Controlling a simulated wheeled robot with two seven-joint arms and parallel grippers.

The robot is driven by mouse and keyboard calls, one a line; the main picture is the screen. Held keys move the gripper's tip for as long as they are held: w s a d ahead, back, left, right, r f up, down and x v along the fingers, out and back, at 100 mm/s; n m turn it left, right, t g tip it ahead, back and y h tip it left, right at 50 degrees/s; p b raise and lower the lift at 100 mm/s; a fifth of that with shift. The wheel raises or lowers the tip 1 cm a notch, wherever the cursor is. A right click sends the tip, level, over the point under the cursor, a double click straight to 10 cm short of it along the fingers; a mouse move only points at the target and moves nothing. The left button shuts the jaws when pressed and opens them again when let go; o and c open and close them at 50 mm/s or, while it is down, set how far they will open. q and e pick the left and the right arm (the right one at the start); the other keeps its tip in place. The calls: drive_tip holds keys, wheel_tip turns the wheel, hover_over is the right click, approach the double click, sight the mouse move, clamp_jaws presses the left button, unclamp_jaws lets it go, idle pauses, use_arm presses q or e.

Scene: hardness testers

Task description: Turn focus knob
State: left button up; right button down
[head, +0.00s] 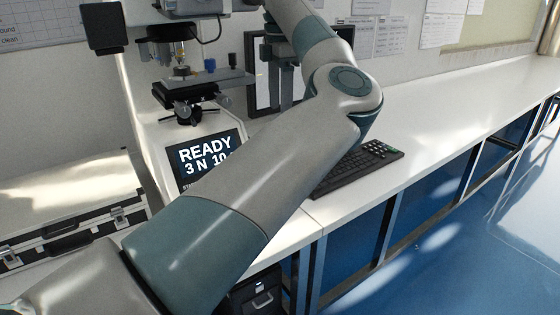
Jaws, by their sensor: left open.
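The hardness tester (142,98) stands on the bench at upper left, with a lit screen (207,157) reading "READY" on its sloped front. Its stage (222,79) carries a small sample under the objective. Dark round knobs (186,113) sit below the stage; I cannot tell which one is the focus knob. My left arm crosses the picture from the lower left and bends back at the top. My left gripper (284,98) hangs with its fingers down, just right of the stage end, apart from the knobs. It is open and holds nothing visible. My right gripper is out of view.
A black keyboard (362,166) lies on the white bench right of my arm. A dark-framed monitor (262,92) stands behind my gripper. The bench (450,105) is clear toward the right.

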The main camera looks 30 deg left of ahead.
use_arm(q)
wheel_tip(320, 180, down, 16)
drive_tip(key=shift+r, duration=0.15)
drive_tip(key=shift+f, duration=0.55)
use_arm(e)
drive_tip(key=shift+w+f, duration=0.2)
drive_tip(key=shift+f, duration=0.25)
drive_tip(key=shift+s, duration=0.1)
use_arm(q)
drive_tip(key=c, duration=1.1)
drive_tip(key=shift+o, duration=0.2)
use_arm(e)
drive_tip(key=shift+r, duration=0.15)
use_arm(q)
drive_tip(key=shift+n, duration=0.3)
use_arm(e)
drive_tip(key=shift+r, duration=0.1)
